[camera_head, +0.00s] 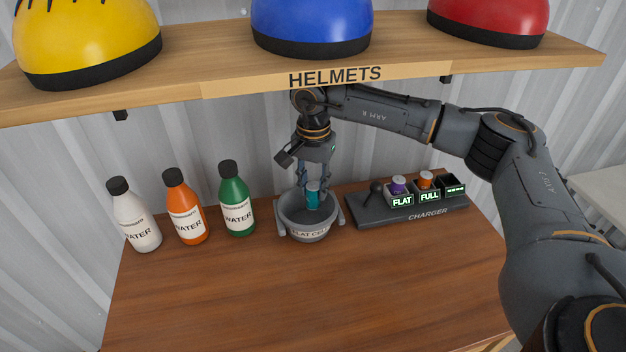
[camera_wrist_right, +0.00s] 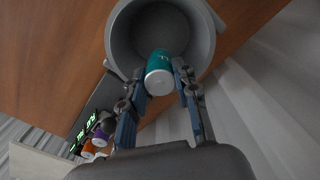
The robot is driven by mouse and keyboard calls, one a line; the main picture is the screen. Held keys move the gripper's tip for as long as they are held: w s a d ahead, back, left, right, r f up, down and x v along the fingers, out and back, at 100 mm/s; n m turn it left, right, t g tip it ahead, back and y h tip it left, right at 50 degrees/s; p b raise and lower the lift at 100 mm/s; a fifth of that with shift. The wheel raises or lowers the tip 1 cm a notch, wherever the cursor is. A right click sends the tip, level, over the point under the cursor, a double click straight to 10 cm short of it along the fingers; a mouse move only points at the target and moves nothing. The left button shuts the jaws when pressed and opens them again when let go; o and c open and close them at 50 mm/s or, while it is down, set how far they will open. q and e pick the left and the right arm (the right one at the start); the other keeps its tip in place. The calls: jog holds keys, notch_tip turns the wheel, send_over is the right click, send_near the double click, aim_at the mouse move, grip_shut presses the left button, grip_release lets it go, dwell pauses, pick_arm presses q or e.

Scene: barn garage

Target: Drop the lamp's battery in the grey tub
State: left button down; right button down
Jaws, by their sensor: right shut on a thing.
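A teal battery (camera_head: 312,196) is held upright between the fingers of my right gripper (camera_head: 313,185). In the head view it is at the mouth of the grey tub (camera_head: 309,233), which is labelled "FLAT CELLS" and has a handle on each side. In the right wrist view the teal battery (camera_wrist_right: 159,66) shows its pale end, between the blue-grey fingers (camera_wrist_right: 160,85), with the tub (camera_wrist_right: 124,40) beyond it. I cannot tell if the battery touches the tub. My left gripper is in neither view.
A charger (camera_head: 410,212) right of the tub has a purple cell in the "FLAT" slot, an orange cell in the "FULL" slot and another slot that looks empty. Several water bottles (camera_head: 186,208) stand left. A helmet shelf (camera_head: 335,76) hangs above. The front tabletop (camera_head: 300,300) is clear.

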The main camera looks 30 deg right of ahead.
jog(key=shift+f, duration=0.15)
jog(key=c, duration=0.9)
grip_release()
jog(key=shift+s, duration=0.1)
jog(key=shift+c, duration=0.2)
